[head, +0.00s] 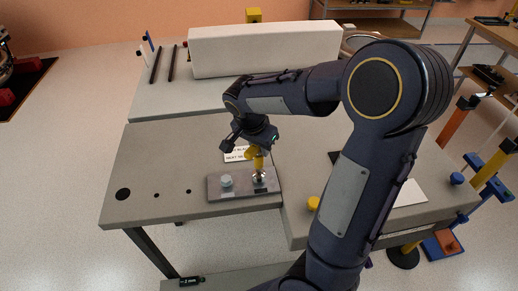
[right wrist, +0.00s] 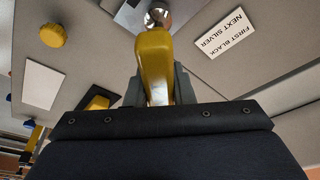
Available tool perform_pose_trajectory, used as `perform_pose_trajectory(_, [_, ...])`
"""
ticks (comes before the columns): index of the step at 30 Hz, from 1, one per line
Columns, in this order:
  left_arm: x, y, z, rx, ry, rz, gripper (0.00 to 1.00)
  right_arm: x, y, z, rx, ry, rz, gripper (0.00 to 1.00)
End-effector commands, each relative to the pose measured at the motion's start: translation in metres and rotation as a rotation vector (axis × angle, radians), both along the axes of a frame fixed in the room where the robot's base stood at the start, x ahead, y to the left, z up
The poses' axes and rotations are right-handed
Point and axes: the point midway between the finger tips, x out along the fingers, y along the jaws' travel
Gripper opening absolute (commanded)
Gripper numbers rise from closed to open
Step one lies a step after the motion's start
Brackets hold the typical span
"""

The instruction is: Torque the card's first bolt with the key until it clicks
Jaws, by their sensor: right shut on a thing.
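My right gripper (head: 256,146) is shut on the yellow key (head: 258,161), which also shows between the fingers in the right wrist view (right wrist: 154,62). The key points down, and its silver end (right wrist: 158,15) is over the right-hand bolt position of the grey plate (head: 242,192). That bolt is hidden, and I cannot tell whether the key is seated on it. A pale round bolt head (head: 226,181) stands on the plate's left half. The white card (head: 236,155) behind the plate reads "FIRST BLACK NEXT SILVER" in the right wrist view (right wrist: 228,32). My left gripper is not in view.
A yellow knob (head: 313,203) and a white sheet (head: 411,193) lie on the bench right of the plate. A long white box (head: 265,48) and two dark rods stand at the back. The bench's left part is clear except for several dark round holes.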

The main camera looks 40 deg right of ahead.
Motion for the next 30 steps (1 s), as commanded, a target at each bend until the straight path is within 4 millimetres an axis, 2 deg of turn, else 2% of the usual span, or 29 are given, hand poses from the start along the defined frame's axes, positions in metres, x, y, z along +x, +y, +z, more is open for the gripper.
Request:
perform_pose_trajectory(3, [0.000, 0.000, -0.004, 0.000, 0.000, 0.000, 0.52, 0.000, 0.000, -0.001, 0.000, 0.001, -0.135, 0.00])
perform_pose_trajectory(6, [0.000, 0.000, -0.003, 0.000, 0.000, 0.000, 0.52, -0.001, 0.000, -0.001, 0.001, 0.002, -0.178, 0.00])
perform_pose_trajectory(30, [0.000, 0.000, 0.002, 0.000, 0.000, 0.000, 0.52, -0.001, 0.000, 0.008, 0.001, 0.001, -0.174, 0.00])
